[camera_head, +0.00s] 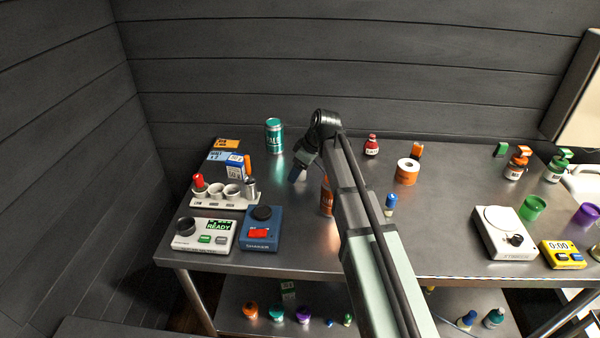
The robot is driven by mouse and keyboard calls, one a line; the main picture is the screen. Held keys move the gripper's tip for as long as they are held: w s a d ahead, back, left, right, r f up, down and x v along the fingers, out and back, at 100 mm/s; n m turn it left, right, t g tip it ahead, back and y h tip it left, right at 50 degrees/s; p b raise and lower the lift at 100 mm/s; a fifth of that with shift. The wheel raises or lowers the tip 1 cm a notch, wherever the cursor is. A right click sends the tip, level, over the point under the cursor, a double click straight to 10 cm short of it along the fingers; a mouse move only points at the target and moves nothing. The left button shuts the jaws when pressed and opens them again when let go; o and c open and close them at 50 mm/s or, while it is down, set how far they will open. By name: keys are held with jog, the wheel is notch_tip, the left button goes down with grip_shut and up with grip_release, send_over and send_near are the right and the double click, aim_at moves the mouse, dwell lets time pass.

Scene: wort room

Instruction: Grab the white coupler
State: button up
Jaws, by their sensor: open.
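I cannot clearly pick out a white coupler at this size. Small white ring-like pieces (215,189) sit in a white rack (225,202) on the left of the steel table, between a red-topped piece (198,182) and a grey cylinder (250,187); one of them may be it. My gripper (296,176) is open and points down over the table, to the right of the rack and apart from it. My arm crosses the middle of the view and hides part of the table and of an orange can (327,198).
A READY device (203,237) and blue shaker (261,229) stand in front of the rack. A green can (274,136) stands behind. A white-topped orange roll (407,171), a stirrer (504,234) and a yellow timer (562,255) are right. Bare steel lies right of the shaker.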

jog(key=c, duration=1.1)
jog(key=shift+r, duration=0.15)
